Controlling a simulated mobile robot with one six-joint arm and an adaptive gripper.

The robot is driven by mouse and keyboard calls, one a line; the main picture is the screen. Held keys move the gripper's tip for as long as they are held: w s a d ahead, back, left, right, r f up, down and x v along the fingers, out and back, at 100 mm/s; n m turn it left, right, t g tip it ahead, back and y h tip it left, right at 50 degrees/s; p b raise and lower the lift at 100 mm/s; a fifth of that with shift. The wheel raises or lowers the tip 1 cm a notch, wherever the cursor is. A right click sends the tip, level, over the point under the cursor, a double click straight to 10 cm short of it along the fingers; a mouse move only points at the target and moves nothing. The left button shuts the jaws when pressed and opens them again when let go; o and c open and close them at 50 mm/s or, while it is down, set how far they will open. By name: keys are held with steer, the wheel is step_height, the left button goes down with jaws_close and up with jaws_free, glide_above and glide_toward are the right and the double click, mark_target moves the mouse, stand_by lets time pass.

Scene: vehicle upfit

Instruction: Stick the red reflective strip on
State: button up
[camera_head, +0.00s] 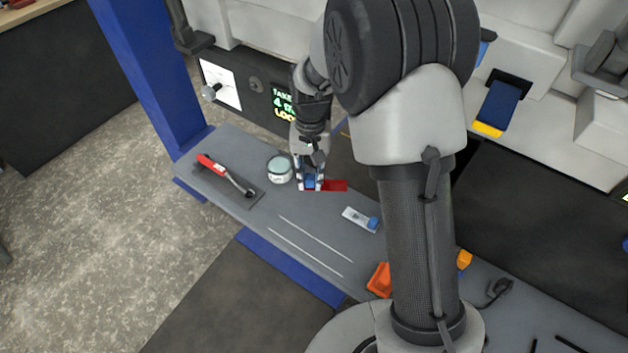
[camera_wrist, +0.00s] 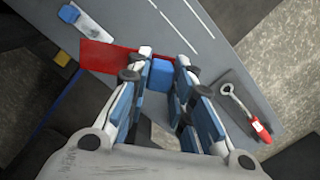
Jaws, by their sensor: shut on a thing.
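The red strip (camera_head: 336,185) is flat and rectangular, with a blue block (camera_head: 309,183) at its left end. In the wrist view the blue block (camera_wrist: 161,75) is between my fingertips and the red strip (camera_wrist: 103,55) runs out to the left. My gripper (camera_head: 310,186) is shut on the blue block, above the grey bench (camera_head: 215,185). It also fills the lower wrist view (camera_wrist: 163,70). I cannot tell whether the strip touches the bench. Two thin parallel white lines (camera_head: 305,252) run along the bench, in front of the gripper and clear of the strip.
A round jar (camera_head: 280,169) stands just left of my gripper. A red-handled tool (camera_head: 225,174) lies on a dark pad farther left. A pale plate with a blue knob (camera_head: 360,219) lies to the right. An orange piece (camera_head: 379,280) is nearer my arm. The bench around the lines is clear.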

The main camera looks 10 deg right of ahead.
mark_target(280, 227)
steer(key=s+a+f+m+p, duration=0.1)
steer(key=a+f+m+p, duration=0.1)
steer(key=a+f+m, duration=0.4)
steer(key=a+f, duration=0.3)
steer(key=shift+s+y+p, duration=0.15)
steer(key=shift+y+p, duration=0.15)
steer(key=shift+a, duration=0.1)
steer(key=shift+f+b, duration=1.95)
steer(key=shift+f, duration=1.25)
steer(key=shift+f, duration=0.4)
steer(key=o, duration=0.8)
steer(key=shift+o, duration=0.2)
steer(key=shift+r, duration=0.1)
step_height(280, 227, up, 12)
steer(key=w+d, duration=0.1)
